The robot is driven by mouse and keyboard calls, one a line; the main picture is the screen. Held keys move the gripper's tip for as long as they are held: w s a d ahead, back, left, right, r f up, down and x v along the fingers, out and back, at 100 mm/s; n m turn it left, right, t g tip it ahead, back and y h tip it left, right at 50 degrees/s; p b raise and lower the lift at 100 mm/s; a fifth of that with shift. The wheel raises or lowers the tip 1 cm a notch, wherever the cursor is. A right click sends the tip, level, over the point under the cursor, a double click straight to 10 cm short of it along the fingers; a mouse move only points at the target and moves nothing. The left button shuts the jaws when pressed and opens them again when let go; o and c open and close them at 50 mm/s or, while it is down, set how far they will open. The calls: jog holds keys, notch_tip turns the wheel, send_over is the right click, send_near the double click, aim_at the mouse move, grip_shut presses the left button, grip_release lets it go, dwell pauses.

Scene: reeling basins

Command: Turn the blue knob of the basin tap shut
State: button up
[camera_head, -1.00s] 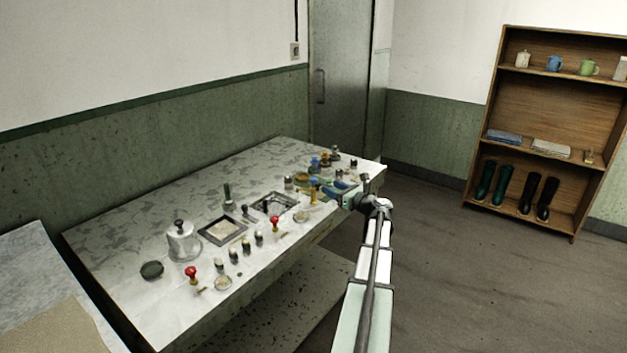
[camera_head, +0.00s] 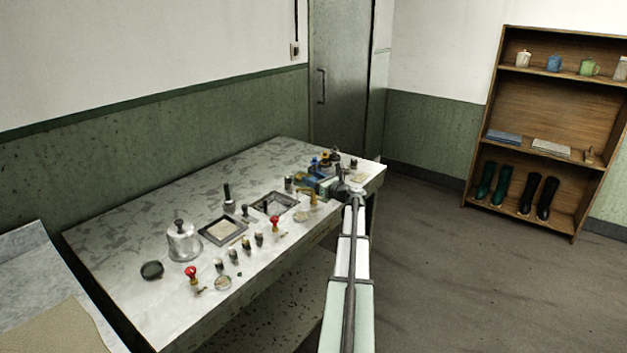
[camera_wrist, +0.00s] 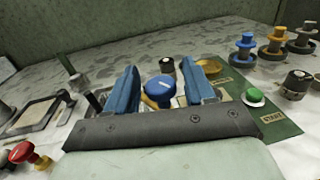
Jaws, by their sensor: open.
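The blue knob (camera_wrist: 160,90) is a round blue cap near the middle of the wrist view, with part of a yellow brass fitting showing beside it. My gripper (camera_wrist: 159,72) is open, with one blue finger to the left of the knob and the other to its right. Gaps show between the knob and both fingers in this view. In the head view my gripper (camera_head: 311,181) is over the right end of the bench, beside the brass tap (camera_head: 313,198). I cannot pick out the knob there against the blue fingers.
A green button (camera_wrist: 256,96) sits on a green panel (camera_wrist: 279,125) right of my gripper. Blue (camera_wrist: 244,43), orange (camera_wrist: 276,38) and brown handles stand behind it. A red knob (camera_wrist: 21,152) is at left. The bench (camera_head: 120,235) has clear surface toward the wall.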

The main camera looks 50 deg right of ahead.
jog(key=c, duration=1)
jog(key=shift+o, duration=0.2)
jog(key=shift+h, duration=0.3)
jog(key=m+h, duration=0.1)
jog(key=h, duration=0.1)
jog(key=m+g+h, duration=0.1)
jog(key=m, duration=0.1)
jog(key=shift+a+r+h, duration=0.1)
jog(key=shift+a+h, duration=0.1)
jog(key=shift+h, duration=0.2)
jog(key=shift+w+d+m+g+h, duration=0.1)
jog(key=shift+m+g+h, duration=0.65)
jog(key=shift+h, duration=0.35)
jog(key=shift+d+m+g+h, duration=0.1)
jog(key=shift+m+g+h, duration=0.55)
jog(key=shift+m+h, duration=0.35)
jog(key=shift+d+r+m+g+h, duration=0.1)
jog(key=shift+d+m+g+h, duration=0.05)
jog(key=shift+m+g+h, duration=0.65)
jog(key=o, duration=1)
jog(key=shift+n, duration=0.25)
jog(key=shift+c, duration=0.2)
